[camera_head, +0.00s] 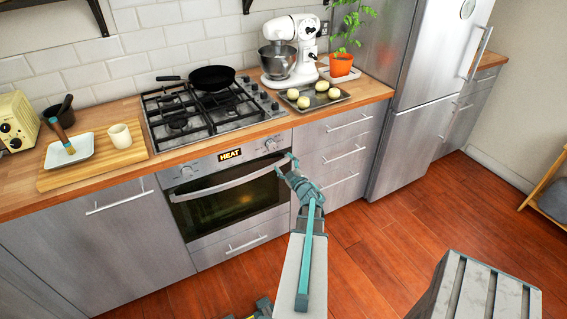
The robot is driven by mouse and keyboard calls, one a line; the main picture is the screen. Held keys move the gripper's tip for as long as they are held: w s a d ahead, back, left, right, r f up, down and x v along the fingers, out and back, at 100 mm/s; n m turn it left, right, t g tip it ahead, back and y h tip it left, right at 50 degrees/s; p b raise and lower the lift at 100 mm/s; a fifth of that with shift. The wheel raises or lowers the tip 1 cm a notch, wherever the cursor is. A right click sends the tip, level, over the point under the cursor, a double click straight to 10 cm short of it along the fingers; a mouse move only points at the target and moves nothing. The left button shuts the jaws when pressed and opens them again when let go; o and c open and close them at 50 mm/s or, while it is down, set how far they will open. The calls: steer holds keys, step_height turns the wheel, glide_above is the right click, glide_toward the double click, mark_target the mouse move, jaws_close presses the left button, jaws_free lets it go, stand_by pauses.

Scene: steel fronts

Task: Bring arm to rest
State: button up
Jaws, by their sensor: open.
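My gripper (287,166) is at the end of my arm, which reaches up from the bottom of the head view. It is open, and I see nothing held in it. It shows in front of the right end of the handle of the oven (226,194). I cannot tell whether it touches the handle. The oven door looks closed, and a display on it reads "HEAT".
A stove (170,121) with a black pan (212,77) is above the oven. A tray of dough balls (335,101), a mixer (306,50) and a potted plant (341,65) stand to its right. The fridge (418,135) is at right. The wooden floor (385,240) shows bare patches.

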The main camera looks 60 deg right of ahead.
steer(key=s+d+f+m+g+h, duration=0.3)
steer(key=s+d+f+m+g, duration=0.2)
steer(key=s+g, duration=0.1)
steer(key=s+a+f+m+g, duration=0.3)
steer(key=a+f+g, duration=0.1)
steer(key=f, duration=0.3)
steer(key=s+a+f+m+g+y, duration=0.1)
steer(key=a+f+g+y, duration=0.15)
steer(key=a+f, duration=0.55)
steer(key=a+f+g+y, duration=0.2)
steer(key=a+f+y, duration=0.25)
steer(key=a, duration=0.55)
steer(key=s+a+f+n+g+y, duration=0.1)
steer(key=s+a, duration=0.4)
steer(key=a, duration=0.9)
steer(key=s+a+f+n+g+y, duration=0.2)
steer(key=s+a+f+n+g, duration=0.1)
steer(key=a, duration=1.1)
steer(key=s+a+f+n+g+y, duration=0.1)
steer(key=s+a+g, duration=0.3)
steer(key=s+a, duration=0.4)
steer(key=shift+a+f+n+y, duration=0.4)
steer(key=shift+a+f+n, duration=0.4)
steer(key=shift+a, duration=2.7)
